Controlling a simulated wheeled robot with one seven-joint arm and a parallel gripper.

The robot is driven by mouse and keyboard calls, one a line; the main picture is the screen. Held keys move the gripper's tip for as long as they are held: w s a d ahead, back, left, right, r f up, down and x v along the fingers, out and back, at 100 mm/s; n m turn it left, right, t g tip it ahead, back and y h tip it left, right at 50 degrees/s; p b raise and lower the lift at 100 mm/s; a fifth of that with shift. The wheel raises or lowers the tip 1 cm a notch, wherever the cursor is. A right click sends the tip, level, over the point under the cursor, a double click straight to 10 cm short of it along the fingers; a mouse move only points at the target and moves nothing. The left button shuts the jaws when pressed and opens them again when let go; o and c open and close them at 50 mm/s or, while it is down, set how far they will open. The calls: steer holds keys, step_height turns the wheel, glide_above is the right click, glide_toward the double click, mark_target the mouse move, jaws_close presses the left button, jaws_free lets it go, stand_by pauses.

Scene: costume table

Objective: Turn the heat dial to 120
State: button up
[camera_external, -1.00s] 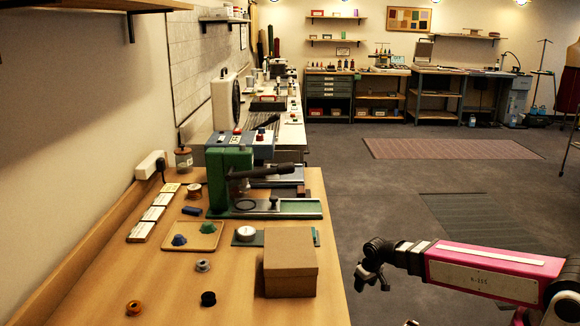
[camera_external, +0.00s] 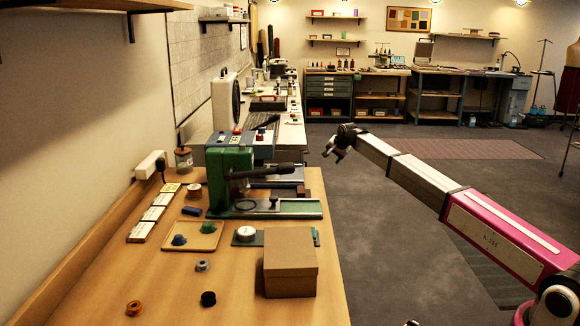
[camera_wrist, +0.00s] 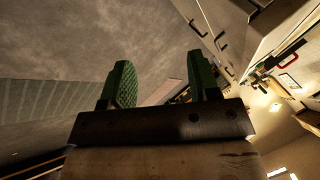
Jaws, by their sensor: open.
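A green press (camera_external: 229,177) with a dark lever handle (camera_external: 262,172) stands on the wooden table. A blue-grey box (camera_external: 258,145) with small controls shows behind its top. I cannot make out a heat dial or its numbers at this size. My gripper (camera_external: 335,154) is in the air to the right of the table, apart from the press and touching nothing. In the wrist view, its two green ridged fingers (camera_wrist: 160,78) are spread and nothing is between them.
A brown cardboard box (camera_external: 290,272) stands at the table's near right edge. A white round gauge (camera_external: 245,233), a wooden tray (camera_external: 206,245) with blue and green pieces, and small spools lie nearby. The floor (camera_external: 385,235) right of the table is open.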

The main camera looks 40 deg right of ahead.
steer(key=w+a+r+m, duration=0.2)
steer(key=w+r, duration=0.4)
steer(key=r, duration=0.4)
step_height(320, 180, up, 20)
steer(key=m+g+y, duration=0.2)
steer(key=m+g, duration=0.3)
steer(key=g, duration=0.2)
glide_above(260, 138)
steer(key=w, duration=0.1)
steer(key=f, duration=1)
steer(key=shift+d+f, duration=0.35)
steer(key=c, duration=0.9)
